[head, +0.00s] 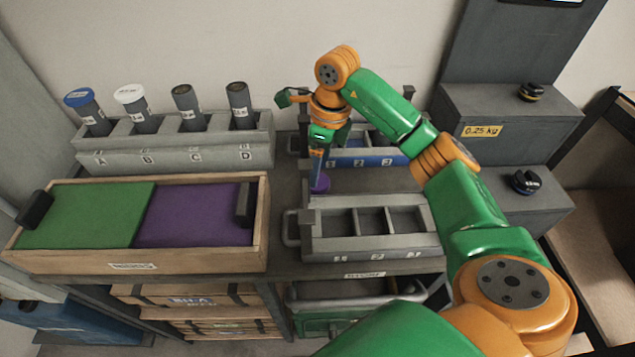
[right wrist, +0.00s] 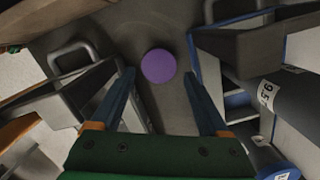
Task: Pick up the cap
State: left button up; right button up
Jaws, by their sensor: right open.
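The cap, a small round purple disc (head: 320,185), lies on the dark table between the grey tray and the blue tray. In the right wrist view the cap (right wrist: 158,66) shows whole, between and slightly beyond the fingertips. My right gripper (head: 318,170) points down just above the cap in the head view. Its two blue fingers (right wrist: 160,75) are spread apart, with nothing held between them. I cannot tell the exact height of the fingertips over the table. My left gripper is not in view.
A grey compartment tray (head: 320,246) stands in front of the cap; a blue tray (head: 352,158) stands behind. A wooden box (head: 190,254) with green and purple sections is left, below a tube rack (head: 180,157). A dark labelled cylinder (right wrist: 285,108) shows at right in the wrist view.

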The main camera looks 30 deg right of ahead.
aim_at(319, 181)
notch_tip(319, 181, down, 4)
jog(key=shift+a+f, duration=0.1)
jog(key=c, duration=1.1)
